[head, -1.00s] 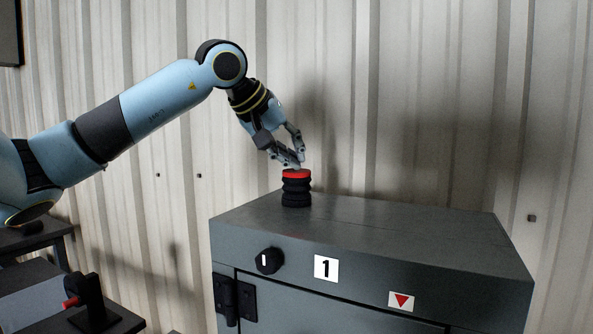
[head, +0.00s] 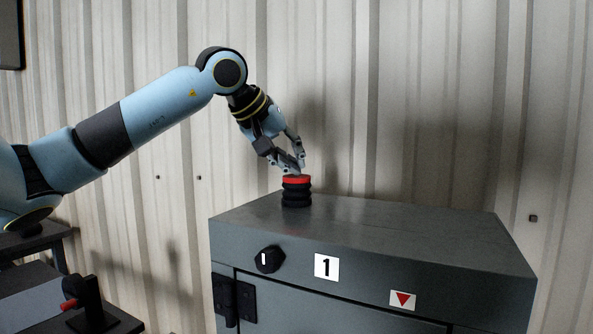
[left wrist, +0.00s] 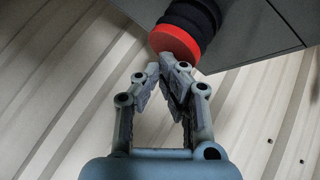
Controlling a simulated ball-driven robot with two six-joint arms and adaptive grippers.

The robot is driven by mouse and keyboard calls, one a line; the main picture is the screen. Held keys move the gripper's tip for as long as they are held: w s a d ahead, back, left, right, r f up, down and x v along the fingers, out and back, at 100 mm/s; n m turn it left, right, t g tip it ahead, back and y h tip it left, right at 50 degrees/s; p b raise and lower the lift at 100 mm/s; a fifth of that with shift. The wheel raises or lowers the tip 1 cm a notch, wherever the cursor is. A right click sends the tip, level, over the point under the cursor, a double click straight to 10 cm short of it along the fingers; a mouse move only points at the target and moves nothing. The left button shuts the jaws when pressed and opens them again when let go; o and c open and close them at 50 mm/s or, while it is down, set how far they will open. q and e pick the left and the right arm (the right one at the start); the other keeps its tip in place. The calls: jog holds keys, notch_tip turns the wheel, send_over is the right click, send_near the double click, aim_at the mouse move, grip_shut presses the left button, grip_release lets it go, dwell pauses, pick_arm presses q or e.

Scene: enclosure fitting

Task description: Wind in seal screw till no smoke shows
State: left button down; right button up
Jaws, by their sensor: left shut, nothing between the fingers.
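A black ribbed piece with a red top (head: 296,193) stands upright on the grey cabinet (head: 400,226); its red top also shows in the left wrist view (left wrist: 174,43). A black round knob with a white mark (head: 269,259) sits on the cabinet's front. Which of these is the seal screw, I cannot tell. My left gripper (head: 300,169) is shut and empty, its fingertips at the red top and seemingly touching it. In the left wrist view the fingertips (left wrist: 171,62) lie close to the red disc's edge. No smoke shows. My right gripper is out of view.
The cabinet front bears a "1" label (head: 327,266), a red triangle label (head: 403,300) and a black hinge (head: 225,299). A dark stand with a red-tipped part (head: 90,305) is at lower left. The cabinet top right of the ribbed piece is clear.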

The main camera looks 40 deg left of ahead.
pick_arm(q)
jog(key=shift+f, duration=0.25)
jog(key=shift+r, duration=0.1)
jog(key=shift+r+p, duration=1.05)
jog(key=shift+r, duration=0.55)
jog(key=shift+r, duration=0.1)
notch_tip(320, 180, up, 5)
jog(key=p, duration=0.4)
